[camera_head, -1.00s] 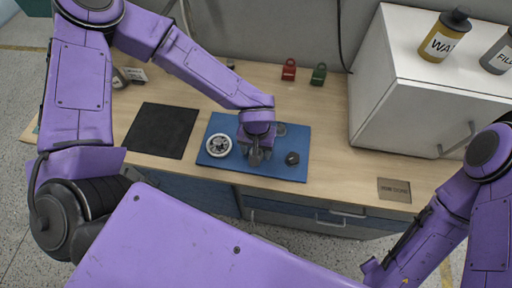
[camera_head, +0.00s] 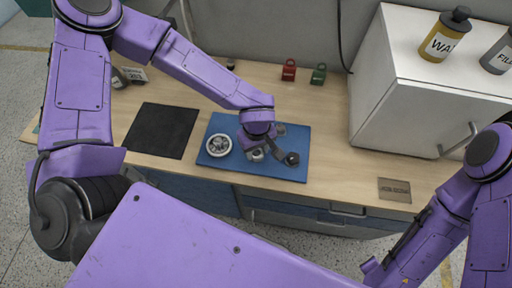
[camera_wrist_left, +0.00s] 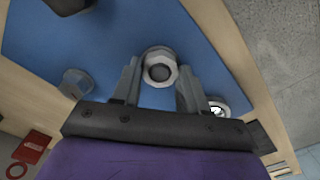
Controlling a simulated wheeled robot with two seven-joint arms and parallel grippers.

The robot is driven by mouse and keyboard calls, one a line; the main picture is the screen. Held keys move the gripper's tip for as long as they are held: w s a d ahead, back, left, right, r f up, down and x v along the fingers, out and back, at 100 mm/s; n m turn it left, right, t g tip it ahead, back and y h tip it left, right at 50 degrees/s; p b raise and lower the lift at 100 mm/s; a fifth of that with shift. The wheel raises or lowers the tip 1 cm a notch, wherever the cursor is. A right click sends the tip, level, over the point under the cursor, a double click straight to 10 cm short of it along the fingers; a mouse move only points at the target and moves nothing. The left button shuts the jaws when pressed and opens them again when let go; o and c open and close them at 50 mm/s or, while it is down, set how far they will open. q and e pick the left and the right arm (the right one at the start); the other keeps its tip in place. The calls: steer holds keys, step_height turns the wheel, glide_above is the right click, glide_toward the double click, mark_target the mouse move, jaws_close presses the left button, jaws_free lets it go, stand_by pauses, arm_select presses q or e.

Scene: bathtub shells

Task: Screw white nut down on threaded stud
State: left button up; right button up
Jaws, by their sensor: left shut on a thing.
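The white nut (camera_wrist_left: 160,60) sits between the fingers of my left gripper (camera_wrist_left: 157,88) in the left wrist view. A dark round stud end (camera_wrist_left: 159,72) shows in the nut's hole. In the head view my left gripper (camera_head: 262,152) points down at the middle of the blue mat (camera_head: 222,122), with the pale nut (camera_head: 256,154) at its fingers. The gripper is shut on the nut. The stud's lower part and the nut's height on it are hidden. My right gripper is out of view; only part of that arm shows at lower right.
A white round dish with parts (camera_head: 219,146) lies left of the gripper, and a dark knob (camera_head: 292,158) lies close on its right. A grey piece (camera_head: 280,129) is behind. Red (camera_head: 289,69) and green (camera_head: 319,74) padlocks stand farther back. A white cabinet (camera_head: 395,115) stands right.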

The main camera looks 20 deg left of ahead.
arm_select(q)
steer(key=m, duration=0.4)
steer(key=shift+m, duration=0.3)
steer(key=m, duration=0.6)
steer(key=shift+m, duration=0.4)
steer(key=o, duration=1.2)
steer(key=shift+c, duration=0.8)
